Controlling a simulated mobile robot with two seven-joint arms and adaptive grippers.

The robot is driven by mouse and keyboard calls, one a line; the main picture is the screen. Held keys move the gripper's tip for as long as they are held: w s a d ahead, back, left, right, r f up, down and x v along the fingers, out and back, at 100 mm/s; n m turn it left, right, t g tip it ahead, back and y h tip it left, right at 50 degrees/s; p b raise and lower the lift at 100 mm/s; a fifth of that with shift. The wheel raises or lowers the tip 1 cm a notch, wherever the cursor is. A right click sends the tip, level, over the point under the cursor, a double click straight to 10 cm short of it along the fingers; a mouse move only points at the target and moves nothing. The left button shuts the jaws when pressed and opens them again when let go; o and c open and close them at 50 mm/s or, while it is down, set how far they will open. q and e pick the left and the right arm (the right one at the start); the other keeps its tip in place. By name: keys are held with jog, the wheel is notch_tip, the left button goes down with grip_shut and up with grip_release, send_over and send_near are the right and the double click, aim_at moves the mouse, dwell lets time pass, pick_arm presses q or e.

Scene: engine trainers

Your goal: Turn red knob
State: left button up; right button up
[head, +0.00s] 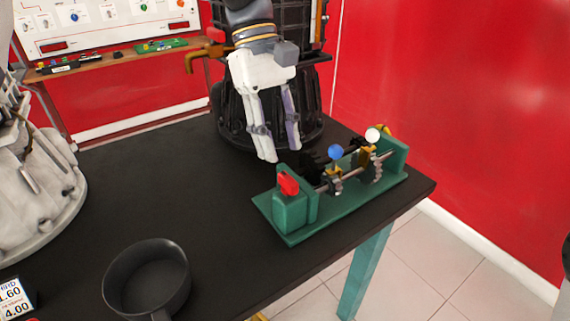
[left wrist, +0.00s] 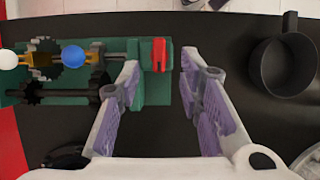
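The red knob (head: 288,183) sits on the near left end block of a green gear trainer (head: 290,237) on the black table. It also shows in the left wrist view (left wrist: 160,55), where it lies between the lines of the two fingers, just beyond their tips. My left gripper (head: 283,154) points down and is open and empty, just behind and above the knob in the head view. Its spread fingers with purple pads also show in the left wrist view (left wrist: 161,66). They do not appear to touch the knob. My right gripper is not in view.
The trainer also carries a blue ball (head: 335,152), a white ball (head: 373,135) and dark gears on shafts. A dark pan (head: 147,279) stands at the front left. A grey engine part (head: 35,180) is at the left edge. The table between is clear.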

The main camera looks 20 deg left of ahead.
aim_at(288, 177)
pick_arm(q)
jog(key=x, duration=0.6)
jog(key=shift+w, duration=0.15)
grip_shut()
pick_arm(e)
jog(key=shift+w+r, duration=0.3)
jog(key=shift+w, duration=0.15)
